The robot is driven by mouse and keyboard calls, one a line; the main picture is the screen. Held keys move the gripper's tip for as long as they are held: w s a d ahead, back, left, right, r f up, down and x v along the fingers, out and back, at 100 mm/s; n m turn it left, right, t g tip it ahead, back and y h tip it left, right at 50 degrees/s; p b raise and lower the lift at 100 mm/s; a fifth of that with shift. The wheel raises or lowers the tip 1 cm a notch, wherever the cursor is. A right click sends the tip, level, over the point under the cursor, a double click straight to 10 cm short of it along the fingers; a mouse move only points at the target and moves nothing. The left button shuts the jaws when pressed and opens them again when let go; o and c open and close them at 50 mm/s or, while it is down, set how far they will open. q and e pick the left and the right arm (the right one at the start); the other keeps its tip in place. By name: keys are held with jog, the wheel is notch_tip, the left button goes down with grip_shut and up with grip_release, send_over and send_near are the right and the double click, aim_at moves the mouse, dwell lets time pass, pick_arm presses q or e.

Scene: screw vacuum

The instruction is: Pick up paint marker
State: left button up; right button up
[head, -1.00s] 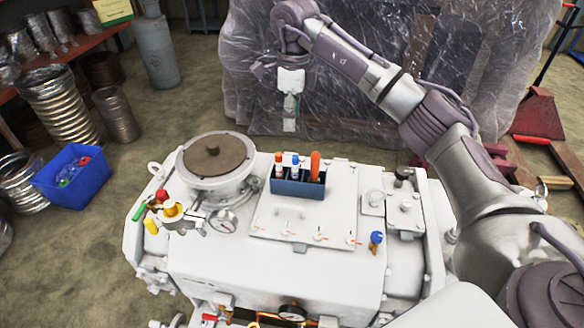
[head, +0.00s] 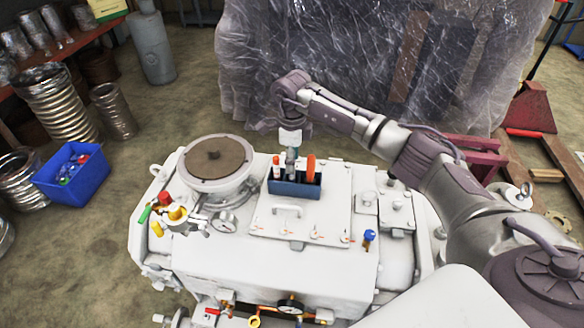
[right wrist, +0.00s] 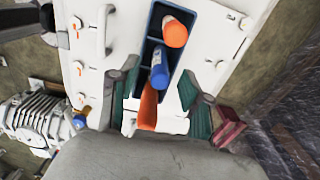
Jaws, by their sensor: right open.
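A dark blue holder (head: 296,189) stands on the white machine's lid and holds several upright items. A white marker with an orange-red cap (head: 276,166) is at its left, also at the top in the right wrist view (right wrist: 174,33). A blue-capped marker (right wrist: 159,70) is in the middle, mostly hidden by my gripper in the head view. A plain orange item (head: 311,166) is at the right end, lowest in the wrist view (right wrist: 147,107). My right gripper (head: 291,170) is open over the holder, pointing down, with fingers either side of it in the wrist view (right wrist: 160,98). My left gripper is not in view.
A lid handle (head: 287,209) and a round brown-topped port (head: 215,155) are near the holder. A plastic-wrapped load (head: 350,70) stands behind. A blue bin (head: 72,174) is on the floor.

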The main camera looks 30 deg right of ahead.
jog(key=shift+f, duration=0.45)
jog(key=shift+c, duration=0.3)
grip_shut()
jog(key=shift+r, duration=0.15)
notch_tip(320, 180, up, 9)
jog(key=b, duration=0.3)
jog(key=shift+r, duration=0.45)
